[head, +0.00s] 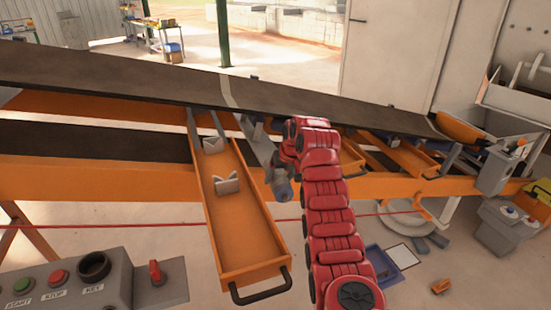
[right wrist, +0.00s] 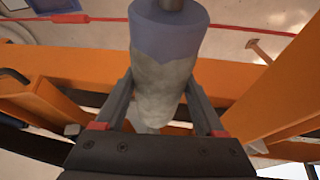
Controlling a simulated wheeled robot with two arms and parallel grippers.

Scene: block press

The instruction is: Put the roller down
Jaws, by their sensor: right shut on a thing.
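The roller (right wrist: 165,70) is a cylinder with a dirty whitish body and a blue-grey end. In the right wrist view it lies lengthwise between the two fingers of my right gripper (right wrist: 163,100), which is shut on it. In the head view my red right arm reaches up to the conveyor, and the gripper (head: 272,174) is partly hidden behind it. The roller's blue-grey end (head: 284,192) shows just right of the pulled-out orange tray (head: 238,225). Two metal brackets (head: 213,144) (head: 228,185) stand in that tray, with no roller on them. My left gripper is not in view.
The dark conveyor belt (head: 120,80) runs above the orange frame (head: 90,180). Another orange tray (head: 412,158) is at the right. A control box (head: 65,285) stands front left. A red cord (head: 120,226) crosses in front. A blue bin (head: 383,263) lies on the floor.

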